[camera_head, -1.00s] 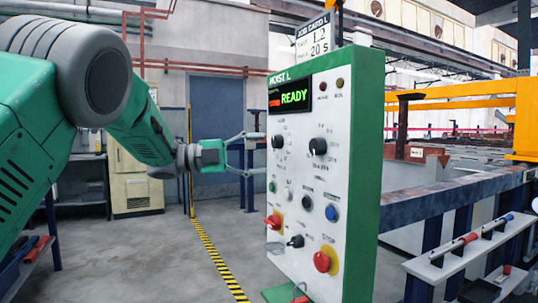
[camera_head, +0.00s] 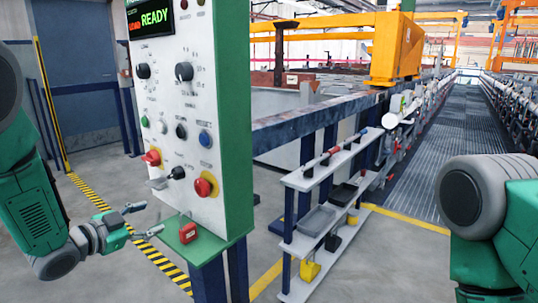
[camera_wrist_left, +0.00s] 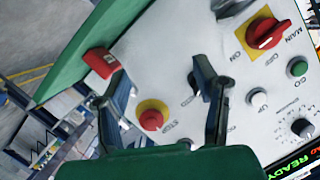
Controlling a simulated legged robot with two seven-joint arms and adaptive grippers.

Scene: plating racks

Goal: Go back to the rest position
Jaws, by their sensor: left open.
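My left gripper (camera_head: 145,219) is open and empty. It is low in the head view, left of the control panel (camera_head: 207,115) and near its lower front. In the left wrist view its two fingers (camera_wrist_left: 160,85) are spread, with the panel face (camera_wrist_left: 185,30) behind them. The red stop button (camera_wrist_left: 152,120) shows between the fingers; in the head view this button (camera_head: 205,187) is at the panel's lower right. My right arm comes in at the right edge of the head view, and its gripper is out of the picture.
A red block (camera_head: 187,232) sits on the panel's green ledge. The panel display (camera_head: 149,18) reads READY. A white shelf rack (camera_head: 310,180) with trays and tools stands to the right, beside a steel rail (camera_head: 310,130). A grated walkway (camera_head: 440,140) runs back at the right.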

